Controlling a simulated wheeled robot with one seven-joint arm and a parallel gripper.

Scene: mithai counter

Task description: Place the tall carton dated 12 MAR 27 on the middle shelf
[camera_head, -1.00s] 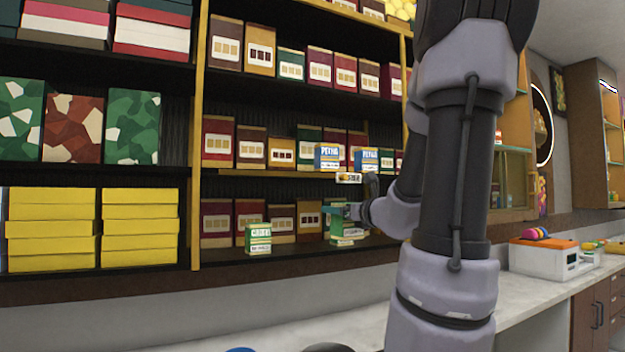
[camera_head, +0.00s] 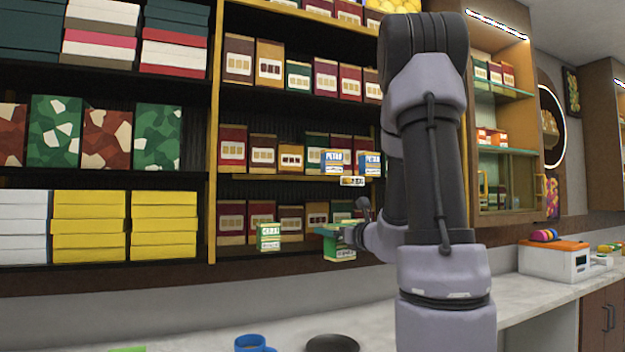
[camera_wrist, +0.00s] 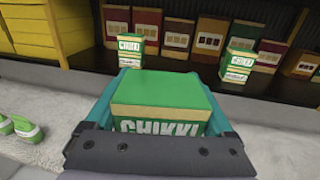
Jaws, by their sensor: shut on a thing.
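My gripper (camera_wrist: 158,125) is shut on a green-topped carton (camera_wrist: 165,92) marked CHIKKI, seen from above in the wrist view between the teal fingers. No date on it can be read. In the head view my gripper (camera_head: 340,230) is in front of the bottom shelf (camera_head: 285,247), with a green and white carton (camera_head: 340,250) just below the fingers; I cannot tell whether this is the held one. Another green and white carton (camera_head: 268,237) stands at the shelf's front. The middle shelf (camera_head: 265,175) is above, with two blue PETHA cartons (camera_head: 332,162) at its front.
Red, brown and green boxes (camera_head: 232,148) line the backs of the shelves. A yellow post (camera_head: 213,130) bounds the bay on the left, beside yellow boxes (camera_head: 165,225). A marble counter (camera_head: 370,318) runs below, with a blue cup (camera_head: 250,343) and a dark dish (camera_head: 332,343).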

